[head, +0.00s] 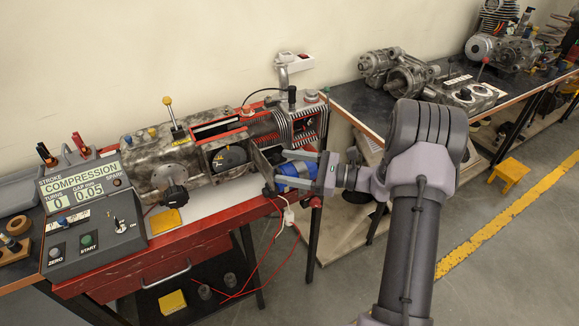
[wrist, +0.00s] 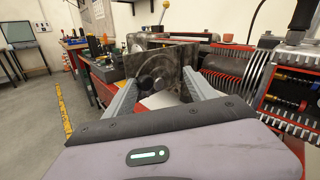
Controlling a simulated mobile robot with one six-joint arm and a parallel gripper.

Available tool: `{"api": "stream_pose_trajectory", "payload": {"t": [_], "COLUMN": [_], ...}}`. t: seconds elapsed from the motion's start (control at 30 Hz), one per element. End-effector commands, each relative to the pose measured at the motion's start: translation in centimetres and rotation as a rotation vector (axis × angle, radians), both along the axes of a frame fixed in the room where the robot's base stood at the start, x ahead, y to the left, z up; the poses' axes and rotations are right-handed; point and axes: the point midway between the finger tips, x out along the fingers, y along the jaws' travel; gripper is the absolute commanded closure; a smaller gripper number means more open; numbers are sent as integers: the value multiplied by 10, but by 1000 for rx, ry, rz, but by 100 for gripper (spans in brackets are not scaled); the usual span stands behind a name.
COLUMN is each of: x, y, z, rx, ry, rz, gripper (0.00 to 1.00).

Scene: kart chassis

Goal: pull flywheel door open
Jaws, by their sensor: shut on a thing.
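The flywheel door is a flat grey metal plate (head: 263,165) on the front of the engine block, standing out from the housing at an angle. In the wrist view the plate (wrist: 172,62) fills the space between and beyond my fingertips. Beside it in the head view, the dark flywheel (head: 230,158) shows in the housing's opening. My gripper (head: 277,170) reaches in from the right, shut on the door, with its fingers spread apart in the wrist view (wrist: 160,88). The exact contact at the fingertips is partly hidden.
The finned cylinder (head: 304,124) stands right of the housing. A control box (head: 95,228) sits on the red bench's (head: 180,255) left end. Red cables hang below. Floor at right is mostly clear, except a yellow stool (head: 509,172).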

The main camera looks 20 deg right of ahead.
Motion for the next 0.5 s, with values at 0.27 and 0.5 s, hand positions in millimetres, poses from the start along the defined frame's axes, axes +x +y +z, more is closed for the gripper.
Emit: {"api": "stream_pose_trajectory", "payload": {"t": [0.27,0.5], "x": [1,-16], "y": [0,-23], "z": [-3,0], "rx": [-5,-4], "ry": [-1,0], "rz": [-2,-6], "gripper": [55,55]}}
